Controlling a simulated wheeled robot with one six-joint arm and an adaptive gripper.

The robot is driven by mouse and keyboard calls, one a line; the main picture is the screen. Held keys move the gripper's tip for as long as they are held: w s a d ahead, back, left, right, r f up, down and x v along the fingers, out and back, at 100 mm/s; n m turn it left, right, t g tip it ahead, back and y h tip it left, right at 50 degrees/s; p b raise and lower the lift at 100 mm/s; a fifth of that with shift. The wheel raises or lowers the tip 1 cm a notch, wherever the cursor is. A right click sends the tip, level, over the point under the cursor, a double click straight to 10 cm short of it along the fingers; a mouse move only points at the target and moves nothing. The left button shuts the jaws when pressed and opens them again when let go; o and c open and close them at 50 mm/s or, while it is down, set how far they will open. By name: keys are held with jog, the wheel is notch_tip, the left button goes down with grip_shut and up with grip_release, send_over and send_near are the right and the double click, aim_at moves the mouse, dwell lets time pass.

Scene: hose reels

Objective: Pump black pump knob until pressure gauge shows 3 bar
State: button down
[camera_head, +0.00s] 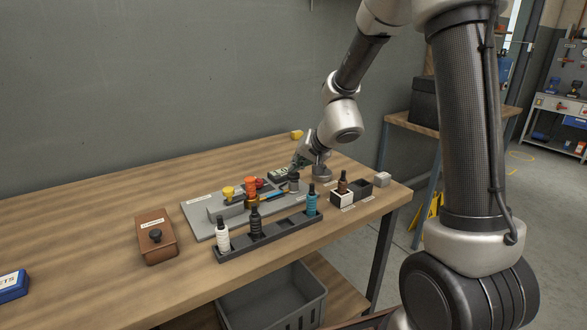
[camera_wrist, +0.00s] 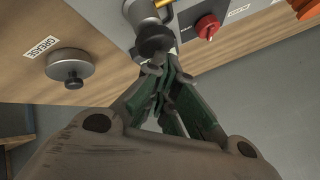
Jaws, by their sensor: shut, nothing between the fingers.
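In the wrist view, a black knob (camera_wrist: 155,38) sits on a grey cylinder (camera_wrist: 138,12), and I take it to be the pump knob. My gripper (camera_wrist: 158,70) is shut and empty, with its fingertips right at the knob's edge. I cannot tell whether they touch it. In the head view my gripper (camera_head: 297,163) is just above the small grey cylinder (camera_head: 293,184) at the right end of the grey plate. A dark box with a pale face (camera_head: 278,174) stands beside it, too small to read. I cannot make out a pressure gauge.
A round grey lid labelled GREASE (camera_wrist: 72,66) with a black knob and a red knob (camera_wrist: 207,27) are close by. A rack (camera_head: 270,236) of bottles stands in front. A brown box (camera_head: 157,240) is at left. The table's left part is mostly clear.

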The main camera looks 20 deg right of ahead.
jog(key=shift+r, duration=1.65)
jog(key=shift+r, duration=0.1)
notch_tip(320, 180, up, 5)
jog(key=shift+f, duration=0.1)
dwell(0.6)
jog(key=s+f+n+g, duration=0.1)
jog(key=s+f+g, duration=0.2)
jog(key=s, duration=0.3)
jog(key=s+d+r+n+h, duration=0.1)
jog(key=s+d, duration=0.3)
jog(key=s, duration=0.5)
jog(key=s+d+r+n+h, duration=0.1)
jog(key=s+d+r, duration=0.3)
jog(key=s, duration=0.6)
jog(key=s+d+r+n+g+h, duration=0.1)
jog(key=s+d+r, duration=0.2)
jog(key=s+d, duration=0.3)
jog(key=s, duration=0.3)
jog(key=shift+s+h, duration=0.2)
jog(key=shift+h, duration=0.2)
